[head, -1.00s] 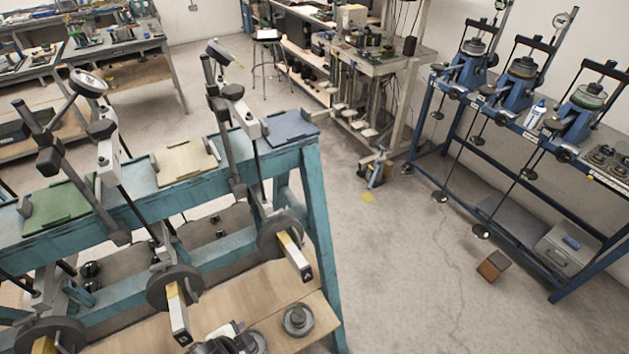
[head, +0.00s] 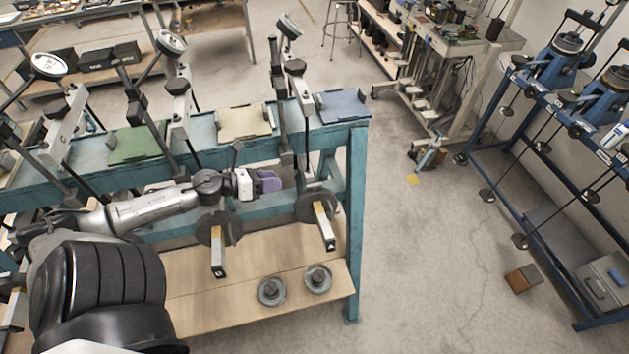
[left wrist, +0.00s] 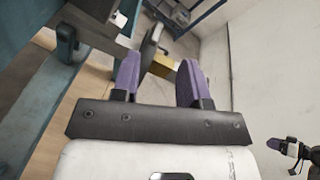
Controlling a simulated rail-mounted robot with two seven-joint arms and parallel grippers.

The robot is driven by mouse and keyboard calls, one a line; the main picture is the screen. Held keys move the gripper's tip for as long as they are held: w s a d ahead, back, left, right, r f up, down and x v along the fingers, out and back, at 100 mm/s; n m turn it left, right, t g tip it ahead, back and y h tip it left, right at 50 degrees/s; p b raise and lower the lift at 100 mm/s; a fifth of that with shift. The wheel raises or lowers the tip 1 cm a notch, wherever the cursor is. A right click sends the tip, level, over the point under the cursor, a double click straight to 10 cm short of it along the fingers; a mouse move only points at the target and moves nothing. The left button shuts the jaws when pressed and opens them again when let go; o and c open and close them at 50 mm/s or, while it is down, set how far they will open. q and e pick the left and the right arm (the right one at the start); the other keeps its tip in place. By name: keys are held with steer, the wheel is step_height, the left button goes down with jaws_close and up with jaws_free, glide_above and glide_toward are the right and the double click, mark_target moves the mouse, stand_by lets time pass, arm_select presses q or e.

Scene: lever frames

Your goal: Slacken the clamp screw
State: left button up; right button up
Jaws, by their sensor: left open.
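My left gripper (head: 270,182) reaches in from the left over the teal bench, its purple fingers pointing right. It is open, just left of the rightmost lever frame's rod and above that frame's dark round disc (head: 316,206). In the left wrist view the fingers (left wrist: 158,80) stand apart, with a grey and yellow-brown bar end (left wrist: 160,66) beyond the gap; nothing is held. Black knobs sit on the uprights, one on the rightmost frame (head: 294,67). I cannot tell which part is the clamp screw. My right gripper is not seen in the head view.
Green (head: 138,145), cream (head: 245,122) and blue (head: 342,106) plates lie on the bench top. Two loose grey weights (head: 272,291) (head: 318,278) rest on the wooden lower shelf (head: 240,310). A blue rack stands right.

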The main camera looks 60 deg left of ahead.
mark_target(318, 183)
arm_select(q)
steer(key=w+d+f+m, duration=0.1)
steer(key=w, duration=0.3)
steer(key=w+d+f+m+g+h, duration=0.1)
steer(key=w+f+m, duration=0.1)
steer(key=w, duration=0.1)
steer(key=w+d+f+m+g+h, duration=0.1)
steer(key=w, duration=0.3)
steer(key=shift+w+f+m, duration=0.35)
steer(key=shift+f+m, duration=0.05)
stand_by(0.3)
jaws_close()
